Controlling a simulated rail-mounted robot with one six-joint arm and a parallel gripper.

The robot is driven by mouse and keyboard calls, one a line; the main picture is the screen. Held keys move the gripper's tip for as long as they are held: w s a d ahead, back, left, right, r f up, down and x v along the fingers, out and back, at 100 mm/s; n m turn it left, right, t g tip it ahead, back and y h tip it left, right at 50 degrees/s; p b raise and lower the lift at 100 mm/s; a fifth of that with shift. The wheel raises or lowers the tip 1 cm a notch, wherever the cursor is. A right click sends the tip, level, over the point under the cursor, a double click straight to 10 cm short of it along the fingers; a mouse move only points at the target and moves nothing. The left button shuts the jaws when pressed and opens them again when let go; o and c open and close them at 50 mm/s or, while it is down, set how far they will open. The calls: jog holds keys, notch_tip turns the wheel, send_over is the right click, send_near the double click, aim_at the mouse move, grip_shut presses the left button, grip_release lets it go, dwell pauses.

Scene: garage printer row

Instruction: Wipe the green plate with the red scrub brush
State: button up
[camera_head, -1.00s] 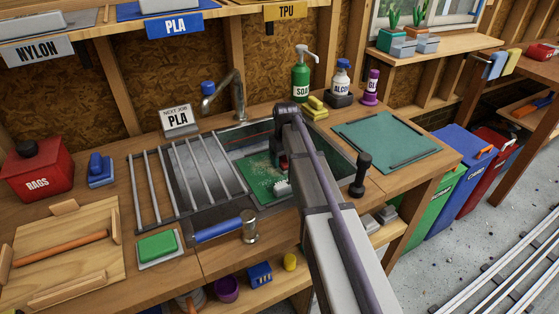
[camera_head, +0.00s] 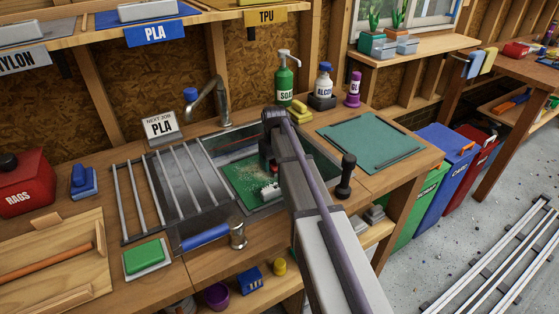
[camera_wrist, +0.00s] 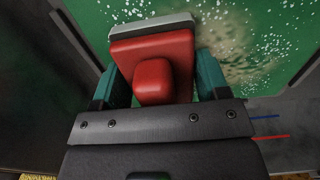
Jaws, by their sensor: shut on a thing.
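The green plate (camera_head: 240,174) lies in the sink under my arm. White specks and a brownish smear show on the plate in the wrist view (camera_wrist: 255,40). My gripper (camera_wrist: 153,88) is shut on the red scrub brush (camera_wrist: 160,55), one teal finger on each side. The brush is over the plate, its grey-white edge facing away from the gripper. Whether the bristles touch the plate I cannot tell. My arm hides part of the plate in the head view.
A metal rack (camera_head: 165,190) covers the sink's left part. A faucet (camera_head: 215,100) stands behind it. A blue-handled tool (camera_head: 205,237) lies in front, and a black knob-shaped object (camera_head: 346,175) stands to the right. The teal mat (camera_head: 370,140) is clear.

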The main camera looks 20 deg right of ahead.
aim_at(241, 177)
jog(key=shift+s+a, duration=0.2)
jog(key=shift+a, duration=1.25)
jog(key=shift+s+a, duration=0.15)
jog(key=shift+a, duration=1.25)
jog(key=shift+s+a, duration=0.2)
jog(key=shift+a, duration=1.25)
jog(key=shift+s+a, duration=0.15)
jog(key=shift+a, duration=0.7)
jog(key=shift+s+a, duration=0.15)
jog(key=shift+a, duration=0.7)
jog(key=shift+w+a, duration=0.15)
jog(key=shift+w, duration=0.75)
jog(key=shift+w+d, duration=0.3)
jog(key=shift+d, duration=2.05)
jog(key=shift+w+d, duration=0.35)
jog(key=shift+d, duration=2)
jog(key=shift+w+d, duration=0.3)
jog(key=shift+d, duration=2.05)
jog(key=shift+r, duration=0.1)
jog(key=shift+s+a, duration=0.15)
jog(key=shift+a, duration=0.6)
jog(key=shift+s+a, duration=0.1)
jog(key=shift+a, duration=0.6)
jog(key=shift+s+a, duration=0.25)
jog(key=shift+a, duration=1.65)
jog(key=shift+s+a, duration=0.3)
jog(key=shift+a, duration=1.55)
jog(key=shift+s+a, duration=0.25)
jog(key=shift+a, duration=1.65)
